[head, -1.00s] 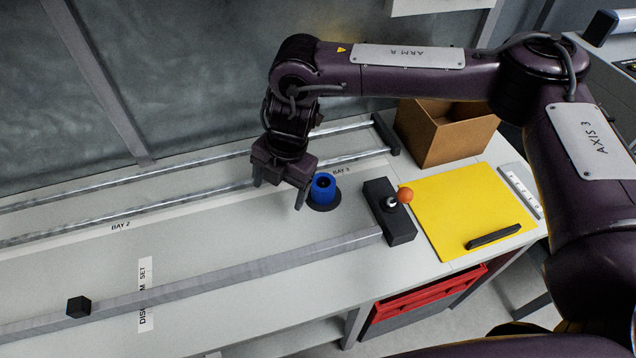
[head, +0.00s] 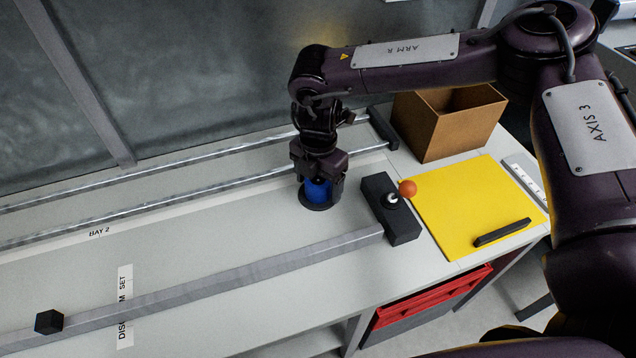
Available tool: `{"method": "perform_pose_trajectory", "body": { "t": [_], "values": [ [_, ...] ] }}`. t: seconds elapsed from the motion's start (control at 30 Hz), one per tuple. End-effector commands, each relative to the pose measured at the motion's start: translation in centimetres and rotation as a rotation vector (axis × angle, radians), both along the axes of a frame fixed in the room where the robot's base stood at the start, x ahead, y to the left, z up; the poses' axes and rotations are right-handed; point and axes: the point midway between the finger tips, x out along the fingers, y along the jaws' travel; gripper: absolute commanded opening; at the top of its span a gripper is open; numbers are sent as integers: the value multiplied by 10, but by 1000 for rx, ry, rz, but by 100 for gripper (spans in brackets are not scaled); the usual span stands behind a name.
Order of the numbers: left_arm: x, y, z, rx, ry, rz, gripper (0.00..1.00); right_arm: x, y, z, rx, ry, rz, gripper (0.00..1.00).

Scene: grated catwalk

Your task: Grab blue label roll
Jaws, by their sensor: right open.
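The upper part of the roll is hidden by the gripper. Whether the fingers touch the roll cannot be told. My left gripper is not in view.
A yellow mat (head: 455,205) with a black bar (head: 502,232) and an open cardboard box (head: 432,137) lie farther right. Metal rails (head: 180,285) run along the bench.

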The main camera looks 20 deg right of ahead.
Motion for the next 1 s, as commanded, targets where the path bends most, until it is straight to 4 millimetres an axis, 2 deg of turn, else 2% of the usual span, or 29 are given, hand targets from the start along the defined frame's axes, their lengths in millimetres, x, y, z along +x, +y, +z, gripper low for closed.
{"method": "perform_pose_trajectory", "body": {
  "t": [0.23, 0.63, 1.0],
  "values": [
    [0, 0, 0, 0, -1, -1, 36, 0, 0, -3, 0, -1, 0, 77],
    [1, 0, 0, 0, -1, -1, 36, 0, 0, -3, 0, -1, 1, 28],
    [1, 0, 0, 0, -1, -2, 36, 1, 1, 4, 2, -2, 1, 28]
  ]
}}
